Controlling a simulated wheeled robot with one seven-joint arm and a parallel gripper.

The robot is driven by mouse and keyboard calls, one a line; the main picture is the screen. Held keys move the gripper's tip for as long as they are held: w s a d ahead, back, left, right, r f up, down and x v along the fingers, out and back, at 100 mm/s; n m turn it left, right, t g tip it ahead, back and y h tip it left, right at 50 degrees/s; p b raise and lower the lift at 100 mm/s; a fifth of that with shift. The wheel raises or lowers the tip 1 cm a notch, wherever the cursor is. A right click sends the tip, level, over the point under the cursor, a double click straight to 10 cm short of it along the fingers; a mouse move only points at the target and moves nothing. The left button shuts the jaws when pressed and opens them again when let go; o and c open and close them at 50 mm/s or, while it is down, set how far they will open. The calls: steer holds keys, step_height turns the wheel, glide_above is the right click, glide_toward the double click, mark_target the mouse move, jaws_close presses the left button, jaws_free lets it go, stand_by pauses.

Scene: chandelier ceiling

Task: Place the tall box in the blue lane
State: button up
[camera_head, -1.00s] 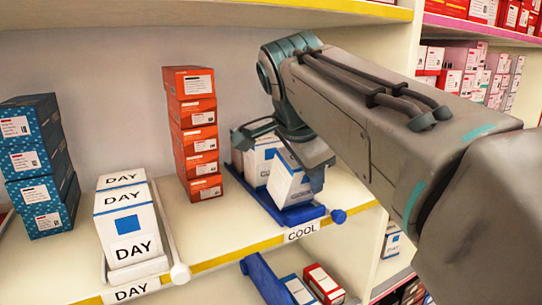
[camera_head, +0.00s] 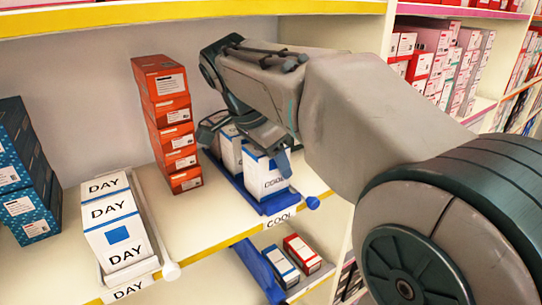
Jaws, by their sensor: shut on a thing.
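The tall box (camera_head: 265,180) is white with blue edges and dark lettering. It stands nearly upright at the front of the blue lane (camera_head: 247,202), above the COOL label (camera_head: 280,218). My gripper (camera_head: 252,142) is at its top and appears shut on it; the arm partly hides the grip. A similar white box (camera_head: 231,152) stands behind it in the same lane, partly hidden by the gripper. Whether the held box rests fully on the lane floor I cannot tell.
A red-orange box stack (camera_head: 167,125) stands left of the blue lane. A white lane (camera_head: 150,228) holds DAY boxes (camera_head: 114,222), and blue boxes (camera_head: 28,175) stand far left. An upper shelf (camera_head: 180,14) is overhead. Below, a blue rail (camera_head: 258,270) stands beside small boxes.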

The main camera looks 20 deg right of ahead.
steer(key=shift+f, duration=0.2)
steer(key=o, duration=1)
steer(key=shift+r, duration=0.1)
steer(key=shift+o, duration=0.2)
steer(key=shift+r, duration=0.15)
steer(key=shift+r, duration=0.15)
steer(key=s+a, duration=0.1)
steer(key=a, duration=0.3)
steer(key=s+a+b, duration=0.1)
steer(key=a, duration=0.3)
steer(key=s+a+b, duration=0.1)
steer(key=a, duration=0.3)
steer(key=shift+s+r, duration=0.4)
